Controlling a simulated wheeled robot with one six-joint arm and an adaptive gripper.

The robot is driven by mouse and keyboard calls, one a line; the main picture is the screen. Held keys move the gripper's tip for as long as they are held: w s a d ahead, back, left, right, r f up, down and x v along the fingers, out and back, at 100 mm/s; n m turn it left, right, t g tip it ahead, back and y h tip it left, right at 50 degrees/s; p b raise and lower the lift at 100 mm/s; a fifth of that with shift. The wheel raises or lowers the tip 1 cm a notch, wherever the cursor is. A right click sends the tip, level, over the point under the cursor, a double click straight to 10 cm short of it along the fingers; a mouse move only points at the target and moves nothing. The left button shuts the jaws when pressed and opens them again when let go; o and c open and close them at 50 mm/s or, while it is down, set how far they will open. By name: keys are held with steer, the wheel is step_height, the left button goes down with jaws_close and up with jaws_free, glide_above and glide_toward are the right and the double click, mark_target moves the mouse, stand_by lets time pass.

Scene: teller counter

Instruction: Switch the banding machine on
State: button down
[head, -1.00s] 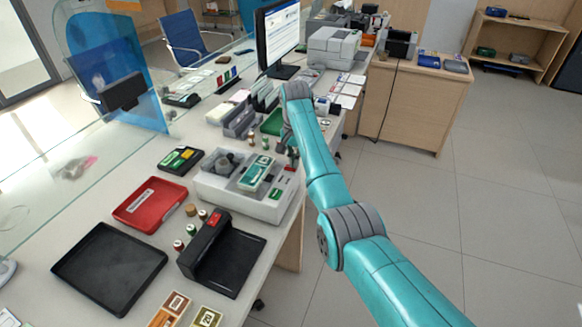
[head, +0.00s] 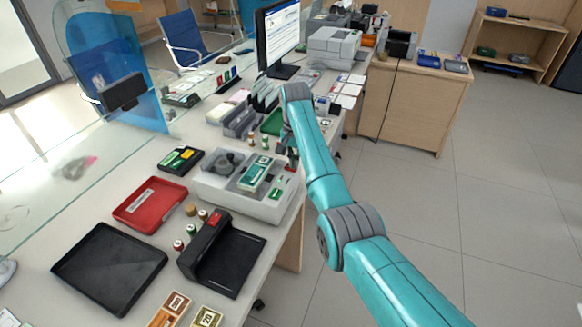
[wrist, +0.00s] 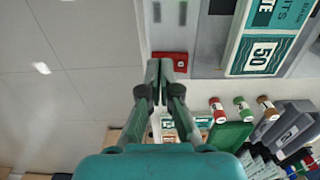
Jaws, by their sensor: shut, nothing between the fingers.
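The banding machine (head: 265,208) is a pale grey box on the counter, with a dark reel on top and a green-and-white bundle (head: 255,173) lying on it. In the wrist view the machine (wrist: 207,35) fills the top, with the bundle marked 50 (wrist: 264,52) on the right. A red switch (wrist: 181,58) sits at the machine's edge. My gripper (wrist: 160,66) is shut and empty, its fingertips just left of the switch and partly over it. I cannot tell whether they touch. In the head view my gripper (head: 292,155) is small at the machine's far right corner.
A black device with a red top patch (head: 240,262), a red tray (head: 150,203) and a black tray (head: 108,268) stand nearer on the counter. Small rolls (wrist: 241,108) and a green tray (wrist: 229,135) lie beside the machine. The floor to the right is clear.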

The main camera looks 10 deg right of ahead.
steer(key=shift+r, duration=3.2)
steer(key=shift+s, duration=0.1)
